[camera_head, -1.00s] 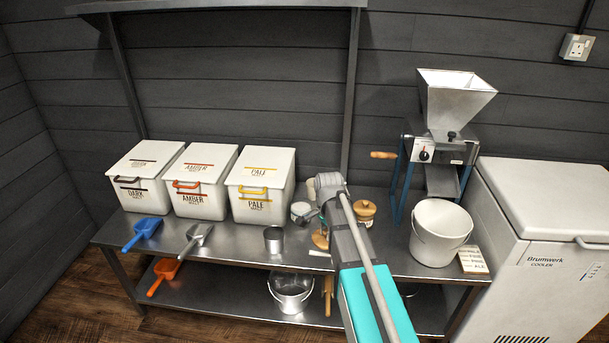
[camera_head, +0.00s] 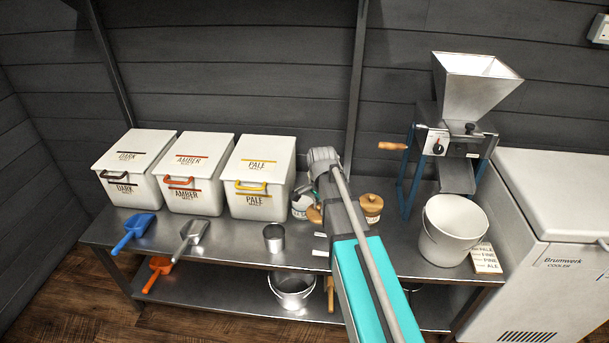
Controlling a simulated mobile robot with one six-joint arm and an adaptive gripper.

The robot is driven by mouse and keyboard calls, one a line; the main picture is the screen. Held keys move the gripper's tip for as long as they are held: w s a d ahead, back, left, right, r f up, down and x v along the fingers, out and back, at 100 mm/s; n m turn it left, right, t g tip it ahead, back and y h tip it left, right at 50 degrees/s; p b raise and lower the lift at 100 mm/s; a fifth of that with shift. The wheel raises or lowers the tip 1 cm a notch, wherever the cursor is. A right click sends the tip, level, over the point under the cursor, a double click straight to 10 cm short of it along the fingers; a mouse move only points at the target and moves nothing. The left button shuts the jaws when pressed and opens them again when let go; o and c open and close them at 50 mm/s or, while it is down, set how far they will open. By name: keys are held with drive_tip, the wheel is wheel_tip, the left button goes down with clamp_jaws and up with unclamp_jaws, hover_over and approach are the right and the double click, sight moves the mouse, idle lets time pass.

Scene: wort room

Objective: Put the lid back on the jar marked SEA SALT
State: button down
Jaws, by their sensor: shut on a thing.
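A small white jar (camera_head: 300,208) stands on the steel bench right of the PALE bin, partly behind my gripper; its label is too small to read. My gripper (camera_head: 317,206) is mostly hidden by my own arm. A round wooden lid (camera_head: 314,215) shows at its tip, just right of and overlapping the jar in the picture. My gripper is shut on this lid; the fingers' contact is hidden. Whether the lid touches the jar cannot be told. A second jar with a wooden lid on it (camera_head: 370,206) stands right of my arm, its label also unreadable.
Bins for DARK, AMBER and PALE malt (camera_head: 260,178) line the bench's left. A steel cup (camera_head: 274,238) and scoops (camera_head: 193,236) lie in front. A white bucket (camera_head: 452,232) and a mill (camera_head: 455,140) stand right. The bench front (camera_head: 235,245) has some free room.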

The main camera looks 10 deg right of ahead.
drive_tip(key=shift+d, duration=0.2)
drive_tip(key=shift+w+r, duration=0.1)
drive_tip(key=shift+w, duration=0.4)
drive_tip(key=w+a+n+p, duration=0.1)
drive_tip(key=w+n, duration=0.3)
drive_tip(key=w, duration=0.2)
drive_tip(key=w+a+r+n, duration=0.1)
drive_tip(key=w+a+n, duration=0.1)
drive_tip(key=w+n, duration=0.2)
drive_tip(key=shift+w+a+r+p, duration=0.3)
drive_tip(key=shift+w+p, duration=0.1)
drive_tip(key=shift+w, duration=0.85)
drive_tip(key=shift+f, duration=0.1)
wheel_tip(320, 180, down, 6)
drive_tip(key=b, duration=0.6)
drive_tip(key=shift+s+f+b, duration=0.1)
drive_tip(key=shift+f+b, duration=0.15)
drive_tip(key=shift+b, duration=0.15)
idle(1.3)
drive_tip(key=shift+c, duration=2)
unclamp_jaws()
